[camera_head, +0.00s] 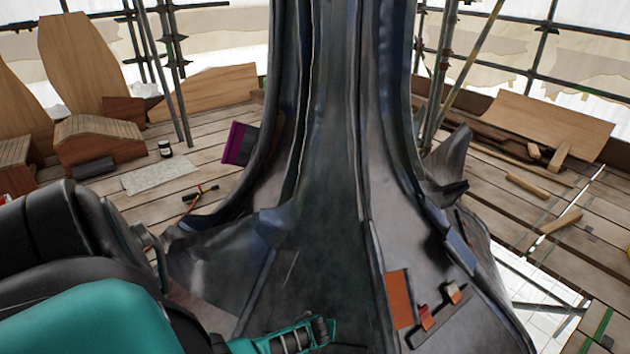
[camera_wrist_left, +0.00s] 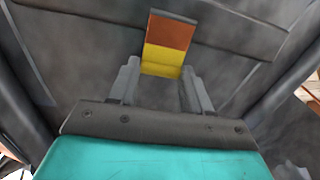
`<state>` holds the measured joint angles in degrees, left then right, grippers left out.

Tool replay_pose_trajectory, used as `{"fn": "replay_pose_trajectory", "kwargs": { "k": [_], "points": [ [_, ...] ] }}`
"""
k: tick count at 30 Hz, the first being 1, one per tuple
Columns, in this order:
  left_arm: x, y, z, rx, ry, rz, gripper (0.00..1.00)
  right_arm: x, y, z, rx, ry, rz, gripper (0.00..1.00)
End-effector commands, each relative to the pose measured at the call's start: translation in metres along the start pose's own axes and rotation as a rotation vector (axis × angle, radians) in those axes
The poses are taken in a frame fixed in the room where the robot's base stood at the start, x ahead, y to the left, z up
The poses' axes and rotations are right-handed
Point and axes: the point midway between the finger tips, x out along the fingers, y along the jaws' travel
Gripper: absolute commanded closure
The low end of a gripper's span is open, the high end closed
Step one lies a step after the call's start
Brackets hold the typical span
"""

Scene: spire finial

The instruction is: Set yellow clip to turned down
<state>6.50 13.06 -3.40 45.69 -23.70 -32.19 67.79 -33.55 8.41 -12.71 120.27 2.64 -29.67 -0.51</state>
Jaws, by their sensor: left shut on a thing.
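The yellow clip (camera_wrist_left: 162,58) shows in the left wrist view as a yellow strip on dark grey metal. An orange-brown panel (camera_wrist_left: 170,32) adjoins its upper edge. My left gripper (camera_wrist_left: 160,70) is shut on the clip, with one grey finger at each side of its lower end. Whether the clip is turned up or down is unclear from this angle. In the head view I cannot make out the yellow clip. My teal and black left arm comes in at the lower left, and its fingertips cannot be made out there. My right gripper is not in view.
The dark fluted spire (camera_head: 335,150) fills the middle of the head view. An orange plate (camera_head: 400,298) and a small orange block (camera_head: 427,317) sit on its lower right. Wooden planks, a dark jar (camera_head: 165,149) and scaffold poles surround it.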

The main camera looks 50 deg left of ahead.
Motion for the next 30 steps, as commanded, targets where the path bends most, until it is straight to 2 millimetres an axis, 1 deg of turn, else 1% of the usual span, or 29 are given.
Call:
{"fn": "replay_pose_trajectory", "kwargs": {
  "k": [7, 8, 15, 16, 24, 26, 29, 30],
  "points": [
    [0.001, -0.002, -0.001, -0.003, 0.001, -0.003, 0.82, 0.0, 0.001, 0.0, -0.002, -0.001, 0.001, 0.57],
    [0.001, -0.002, -0.001, -0.003, 0.001, -0.003, 0.51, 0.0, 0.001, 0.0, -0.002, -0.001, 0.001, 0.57],
    [0.001, -0.001, -0.001, -0.002, 0.001, -0.001, 0.28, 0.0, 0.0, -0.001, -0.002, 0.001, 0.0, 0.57],
    [0.0, -0.001, -0.001, -0.001, 0.001, -0.001, 0.26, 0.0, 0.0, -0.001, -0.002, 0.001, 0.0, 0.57],
    [-0.002, 0.0, -0.001, -0.001, 0.001, 0.0, 0.26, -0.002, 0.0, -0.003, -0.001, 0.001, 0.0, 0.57],
    [-0.006, 0.0, -0.002, -0.001, 0.001, 0.001, 0.26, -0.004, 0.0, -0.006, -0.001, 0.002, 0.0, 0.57],
    [-0.019, 0.0, -0.002, -0.001, 0.0, 0.002, 0.26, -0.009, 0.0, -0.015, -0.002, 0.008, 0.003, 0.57],
    [-0.026, 0.0, -0.003, -0.002, 0.0, 0.002, 0.26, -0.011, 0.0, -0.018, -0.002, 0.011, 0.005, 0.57]
  ]
}}
